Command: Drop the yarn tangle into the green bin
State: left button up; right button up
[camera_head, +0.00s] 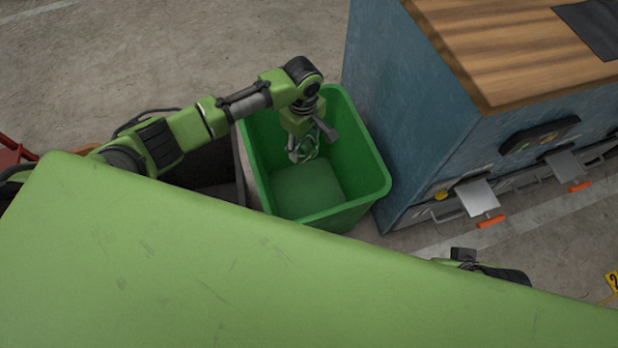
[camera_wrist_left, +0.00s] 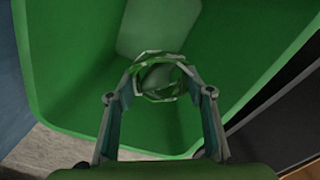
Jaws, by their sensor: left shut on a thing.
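The green bin (camera_head: 375,190) stands on the floor in the head view, open at the top, and its inside fills most of the left wrist view (camera_wrist_left: 60,60). My left gripper (camera_head: 305,150) is over the bin's opening, pointing down. It is shut on the yarn tangle (camera_head: 309,146), a small loose bundle of green and white loops. In the left wrist view the tangle (camera_wrist_left: 160,90) sits between the fingertips of the left gripper (camera_wrist_left: 160,85), with the bin's walls around it. The bin's floor in view looks empty. My right gripper cannot be made out.
A blue cabinet (camera_head: 400,90) with a wooden top (camera_head: 500,45) stands close to the right of the bin. A dark bin (camera_head: 215,165) stands directly to the left. Metal plates with orange ends (camera_head: 478,197) jut from the cabinet's front. Open concrete floor lies behind.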

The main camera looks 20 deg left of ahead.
pick_arm(q)
jog(key=o, duration=1.1)
jog(key=shift+c, duration=0.2)
notch_tip(320, 180, up, 12)
